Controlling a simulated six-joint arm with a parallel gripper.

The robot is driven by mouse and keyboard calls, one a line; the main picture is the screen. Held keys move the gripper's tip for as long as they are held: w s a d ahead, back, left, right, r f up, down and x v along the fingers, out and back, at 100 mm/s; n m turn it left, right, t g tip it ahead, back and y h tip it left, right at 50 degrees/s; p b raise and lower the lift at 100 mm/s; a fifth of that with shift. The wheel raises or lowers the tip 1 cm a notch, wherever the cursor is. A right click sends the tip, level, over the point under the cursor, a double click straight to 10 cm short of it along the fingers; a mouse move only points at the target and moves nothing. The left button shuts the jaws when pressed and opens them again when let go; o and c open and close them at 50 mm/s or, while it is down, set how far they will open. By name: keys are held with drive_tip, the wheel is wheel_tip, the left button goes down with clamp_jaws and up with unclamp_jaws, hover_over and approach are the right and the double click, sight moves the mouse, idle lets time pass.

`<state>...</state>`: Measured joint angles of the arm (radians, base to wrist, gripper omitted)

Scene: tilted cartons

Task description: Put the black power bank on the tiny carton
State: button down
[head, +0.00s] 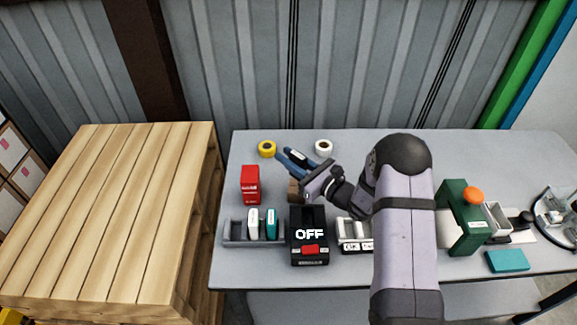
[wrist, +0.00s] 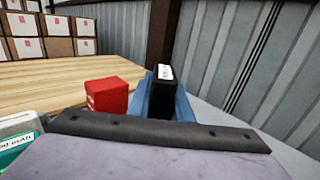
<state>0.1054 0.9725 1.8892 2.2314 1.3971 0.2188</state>
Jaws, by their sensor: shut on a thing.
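My gripper (head: 290,161) has blue fingers and is shut on the black power bank (head: 296,156), which is raised above the back part of the table. In the wrist view the black power bank (wrist: 161,92) stands between the blue fingers, with a white label near its top. A small brown carton (head: 293,190) sits on the table just below the gripper in the head view, partly hidden by my arm. A red carton (head: 250,183) stands to its left; it also shows in the wrist view (wrist: 106,95), left of the power bank.
A grey holder (head: 233,236) with white and teal power banks, a black box (head: 309,235) marked OFF and a white holder (head: 349,236) line the front. Yellow (head: 267,149) and white (head: 323,147) tape rolls lie behind. A green device (head: 461,220) stands right.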

drive_tip(key=shift+f, duration=1.9)
drive_tip(key=shift+f, duration=0.15)
drive_tip(key=c, duration=1.6)
unclamp_jaws()
drive_tip(key=b+v, duration=0.2)
drive_tip(key=v, duration=1)
drive_tip(key=shift+r, duration=0.2)
